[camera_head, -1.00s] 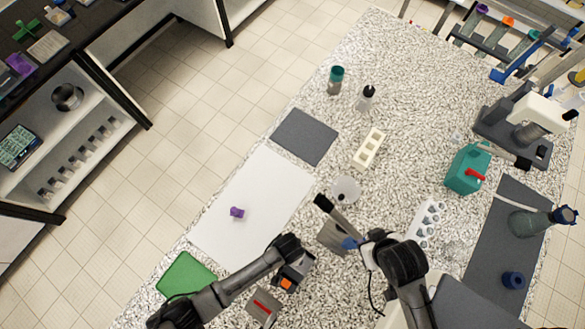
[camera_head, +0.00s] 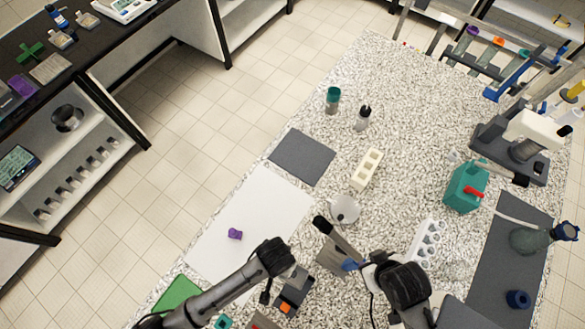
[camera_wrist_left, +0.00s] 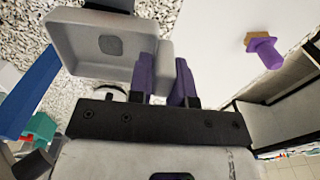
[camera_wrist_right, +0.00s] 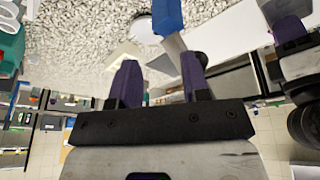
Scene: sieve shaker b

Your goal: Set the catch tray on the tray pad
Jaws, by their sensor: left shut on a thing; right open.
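The catch tray, a shallow light-grey box with a darker square in its floor, fills the upper part of the left wrist view (camera_wrist_left: 95,62). My left gripper (camera_wrist_left: 165,75) is shut on the tray's near wall. In the head view the tray (camera_head: 331,261) is over the speckled bench, partly hidden. My right gripper (camera_wrist_right: 160,80) is open, with a blue-and-grey bar-like thing (camera_wrist_right: 168,16) beyond its fingers. A dark grey flat pad (camera_head: 302,157) and a green flat pad (camera_head: 178,298) lie bare on the bench; I cannot tell which is the tray pad.
A white sheet (camera_head: 255,205) holds a small purple object (camera_head: 235,234). A round whitish dish (camera_head: 345,209), a cream block with wells (camera_head: 367,168), a white holder (camera_head: 428,243) and a teal box (camera_head: 466,186) stand nearby. The bench beyond the cream block has free room.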

